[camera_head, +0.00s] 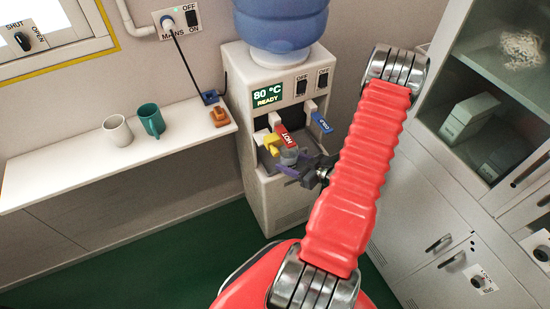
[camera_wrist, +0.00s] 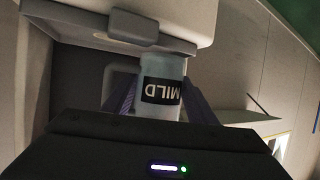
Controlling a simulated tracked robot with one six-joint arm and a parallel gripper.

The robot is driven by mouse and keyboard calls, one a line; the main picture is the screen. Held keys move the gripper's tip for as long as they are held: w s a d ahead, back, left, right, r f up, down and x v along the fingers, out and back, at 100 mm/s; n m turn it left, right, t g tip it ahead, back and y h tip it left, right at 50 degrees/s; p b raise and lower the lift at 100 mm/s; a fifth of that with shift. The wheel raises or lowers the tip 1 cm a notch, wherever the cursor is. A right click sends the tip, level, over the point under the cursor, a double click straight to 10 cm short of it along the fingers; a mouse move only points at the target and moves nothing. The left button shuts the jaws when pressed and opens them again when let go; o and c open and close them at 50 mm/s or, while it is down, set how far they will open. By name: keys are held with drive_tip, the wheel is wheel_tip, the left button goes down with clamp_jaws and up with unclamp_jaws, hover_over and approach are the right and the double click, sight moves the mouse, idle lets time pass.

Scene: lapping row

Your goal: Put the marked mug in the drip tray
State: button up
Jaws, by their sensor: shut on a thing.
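The marked mug (camera_wrist: 165,80) is pale grey-blue with a black label reading MILD, inverted in the wrist view. Its handle (camera_wrist: 121,70) points left there. My gripper (camera_wrist: 160,100) is shut on it, a purple finger on each side. In the head view my gripper (camera_head: 302,172) and the partly hidden greyish mug (camera_head: 289,156) are at the dispenser's bay, below the taps. The drip tray is mostly hidden in the head view; a dark grey tab (camera_wrist: 135,25) on the pale ledge in the wrist view may belong to it. I cannot tell whether the mug touches the tray.
The dispenser (camera_head: 275,205) reads 80 °C READY. Its red HOT tap (camera_head: 284,135) and blue tap (camera_head: 321,121) hang close above my gripper. A white mug (camera_head: 117,130) and a teal mug (camera_head: 151,120) stand on the shelf (camera_head: 75,170) at left. Cabinets (camera_head: 425,205) stand at right.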

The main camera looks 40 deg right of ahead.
sight(283, 155)
drive_tip(key=shift+w+a, duration=0.15)
drive_tip(key=shift+w, duration=1.4)
drive_tip(key=shift+w+a, duration=0.15)
drive_tip(key=shift+w, duration=1.35)
drive_tip(key=shift+w+a, duration=0.1)
drive_tip(key=shift+w, duration=0.2)
drive_tip(key=shift+w+f, duration=0.2)
drive_tip(key=shift+f, duration=1.55)
drive_tip(key=o, duration=1.3)
drive_tip(key=shift+f, duration=0.1)
drive_tip(key=shift+c, duration=0.2)
